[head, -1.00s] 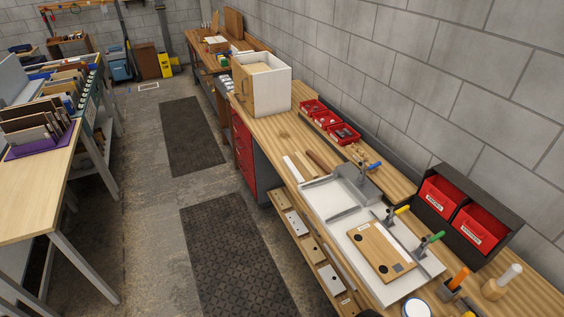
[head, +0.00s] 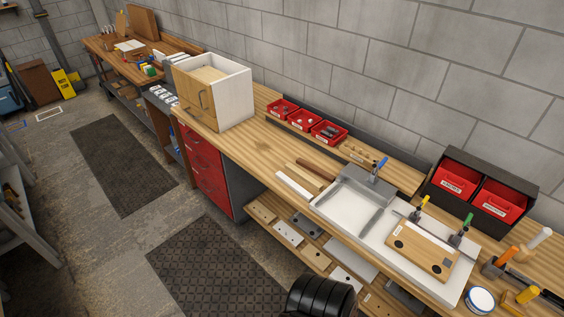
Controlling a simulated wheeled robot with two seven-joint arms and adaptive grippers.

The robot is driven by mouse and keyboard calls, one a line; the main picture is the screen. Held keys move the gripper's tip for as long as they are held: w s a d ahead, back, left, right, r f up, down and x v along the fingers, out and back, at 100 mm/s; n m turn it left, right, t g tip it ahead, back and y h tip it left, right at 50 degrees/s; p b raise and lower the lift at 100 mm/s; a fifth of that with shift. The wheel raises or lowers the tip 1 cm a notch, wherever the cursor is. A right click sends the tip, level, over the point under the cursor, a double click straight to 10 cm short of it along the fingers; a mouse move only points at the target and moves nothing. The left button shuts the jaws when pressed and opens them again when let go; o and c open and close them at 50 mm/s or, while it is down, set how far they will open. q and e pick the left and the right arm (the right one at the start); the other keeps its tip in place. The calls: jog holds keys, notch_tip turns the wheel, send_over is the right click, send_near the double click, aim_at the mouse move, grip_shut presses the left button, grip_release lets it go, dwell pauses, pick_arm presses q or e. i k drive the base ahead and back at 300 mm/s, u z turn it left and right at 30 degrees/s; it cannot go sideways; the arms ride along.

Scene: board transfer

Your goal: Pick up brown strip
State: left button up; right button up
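The brown strip (head: 316,170) lies flat on the wooden workbench (head: 262,150), slantwise. It is the dark one in a row of three strips, the farthest to the back, just left of the grey metal fixture. A pale wood strip (head: 306,178) and a white strip (head: 294,187) lie in front of it, roughly parallel. Nothing covers the brown strip. A black, rounded, ribbed part of mine shows at the bottom edge, well in front of the strips. I cannot make out the fingers of either gripper.
Right of the strips are a white board (head: 340,218) with a grey metal fixture (head: 365,187) and a drilled wooden plate (head: 422,250) with clamps. Red bins (head: 329,132) stand behind. A white cabinet box (head: 232,95) stands left. The bench between box and strips is clear.

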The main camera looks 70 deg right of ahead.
aim_at(322, 174)
jog(key=i, duration=1)
jog(key=z, duration=2.2)
